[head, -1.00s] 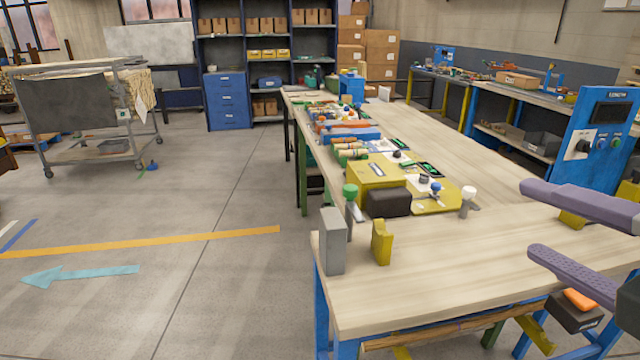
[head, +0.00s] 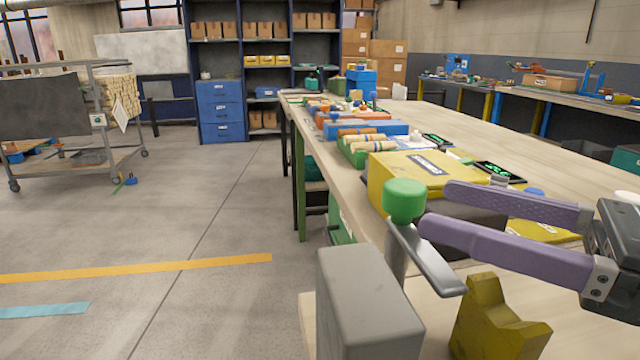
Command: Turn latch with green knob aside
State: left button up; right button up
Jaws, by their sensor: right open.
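The latch with the green knob (head: 404,199) stands near the front left of the workbench. Its flat grey bar (head: 432,262) runs from the post toward the lower right, between a grey block (head: 368,300) and a yellow notched block (head: 492,325). My right gripper (head: 435,207) comes in from the right with two purple fingers parted and nothing between them. Its fingertips are just right of the knob; whether the nearer one touches the latch I cannot tell. My left gripper is not in view.
A yellow box (head: 415,172) sits behind the latch, with a dark block partly hidden by my fingers. Green-screened devices (head: 500,171) and wooden rollers (head: 366,144) lie farther back. The workbench (head: 480,130) is bare along its far right. Open floor lies to the left.

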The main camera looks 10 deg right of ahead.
aim_at(384, 190)
jog(key=p+x, duration=0.1)
jog(key=x, duration=0.7)
jog(key=shift+w+a, duration=0.2)
grip_shut()
dwell(0.4)
dwell(0.8)
